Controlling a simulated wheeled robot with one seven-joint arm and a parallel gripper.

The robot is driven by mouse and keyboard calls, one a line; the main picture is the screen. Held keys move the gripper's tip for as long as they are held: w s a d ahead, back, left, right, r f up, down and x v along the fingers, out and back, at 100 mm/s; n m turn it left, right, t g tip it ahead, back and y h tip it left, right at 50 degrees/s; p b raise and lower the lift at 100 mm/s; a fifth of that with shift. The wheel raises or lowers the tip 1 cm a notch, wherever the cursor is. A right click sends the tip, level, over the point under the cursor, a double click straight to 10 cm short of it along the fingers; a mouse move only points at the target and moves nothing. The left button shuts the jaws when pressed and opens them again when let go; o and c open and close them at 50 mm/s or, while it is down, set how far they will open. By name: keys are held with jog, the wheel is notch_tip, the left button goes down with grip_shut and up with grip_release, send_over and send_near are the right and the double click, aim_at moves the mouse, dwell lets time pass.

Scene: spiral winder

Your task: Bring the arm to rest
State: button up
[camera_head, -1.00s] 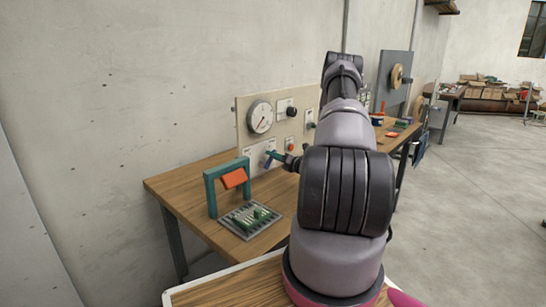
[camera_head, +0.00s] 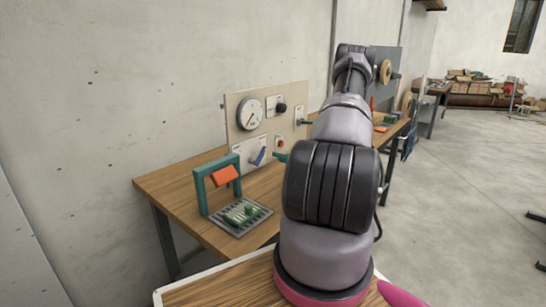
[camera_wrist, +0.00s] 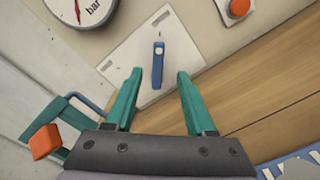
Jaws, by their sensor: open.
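My gripper (camera_wrist: 158,100) shows in the wrist view with its two teal fingers spread apart and nothing between them. Beyond the fingertips, a blue lever (camera_wrist: 158,65) stands on a white plate of the panel; the fingers look clear of it. In the head view my arm reaches over the workbench toward the panel and covers most of the gripper; only a teal finger shows at its left edge. The blue lever (camera_head: 258,157) is on the lower part of the beige panel (camera_head: 237,128).
The wooden bench (camera_head: 168,187) carries a teal frame with an orange flap (camera_head: 224,176) and a grey slotted tray (camera_head: 240,218) with green pieces. The panel also has a gauge (camera_head: 249,113), a black knob (camera_head: 281,107) and a red button (camera_head: 280,142). Open floor lies at right.

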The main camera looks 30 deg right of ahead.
jog(key=shift+s+d, duration=0.15)
jog(key=shift+s, duration=0.3)
jog(key=shift+r, duration=0.1)
jog(key=s+a+r+n+g+y, duration=0.1)
jog(key=a+r+n+g+y, duration=0.6)
jog(key=a+r+n, duration=0.8)
jog(key=s+a+r+n+g+h, duration=0.3)
jog(key=s+a+r+n+g, duration=0.35)
jog(key=s+a+r, duration=0.4)
jog(key=s+a+r+n+t+h, duration=0.2)
jog(key=s+r+n+h, duration=0.2)
jog(key=s+n, duration=0.3)
jog(key=s+a+r+n+t+h, duration=0.1)
jog(key=s+r+n+h, duration=0.3)
jog(key=s+r+n, duration=0.3)
jog(key=shift+s+a+r+n+t, duration=0.35)
jog(key=shift+s+n, duration=0.2)
jog(key=shift+s, duration=1.35)
